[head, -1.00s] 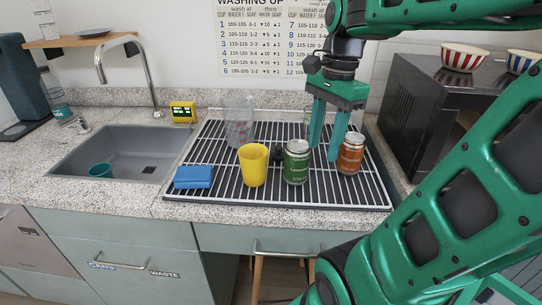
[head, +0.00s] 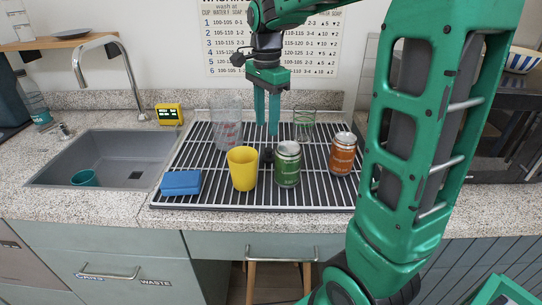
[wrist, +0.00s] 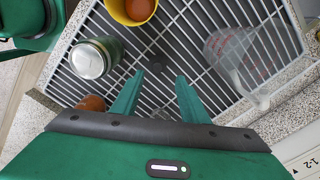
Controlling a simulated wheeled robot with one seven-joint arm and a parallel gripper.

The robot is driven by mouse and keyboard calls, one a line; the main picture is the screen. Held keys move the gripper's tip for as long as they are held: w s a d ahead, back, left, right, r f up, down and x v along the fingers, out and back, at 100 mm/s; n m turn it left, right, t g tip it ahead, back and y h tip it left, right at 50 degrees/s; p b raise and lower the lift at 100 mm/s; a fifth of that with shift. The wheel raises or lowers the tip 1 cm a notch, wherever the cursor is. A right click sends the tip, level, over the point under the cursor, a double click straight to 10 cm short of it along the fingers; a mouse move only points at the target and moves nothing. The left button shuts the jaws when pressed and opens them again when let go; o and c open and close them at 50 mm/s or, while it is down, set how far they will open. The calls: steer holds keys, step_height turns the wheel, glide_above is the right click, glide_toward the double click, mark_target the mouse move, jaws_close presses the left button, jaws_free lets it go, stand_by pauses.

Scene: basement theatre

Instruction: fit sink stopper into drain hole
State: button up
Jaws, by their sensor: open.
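My gripper (head: 267,131) is open and empty, pointing down above the rack behind the stopper. The gripper also shows in the wrist view (wrist: 159,80). The grey sink (head: 60,172) is at the left, with a dark square drain (head: 137,175) in its floor.
A teal cup (head: 84,178) sits in the sink under the faucet (head: 128,75). A clear measuring jug (head: 228,128), a clear glass (head: 304,125), an orange can (head: 342,153) and a blue sponge (head: 180,183) are on the rack. A yellow timer (head: 170,115) stands behind.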

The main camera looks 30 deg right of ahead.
mark_target(269, 149)
steer(key=f, duration=0.8)
steer(key=shift+s+d+f, duration=0.15)
steer(key=shift+s+f, duration=0.1)
steer(key=shift+f, duration=0.15)
jaws_close()
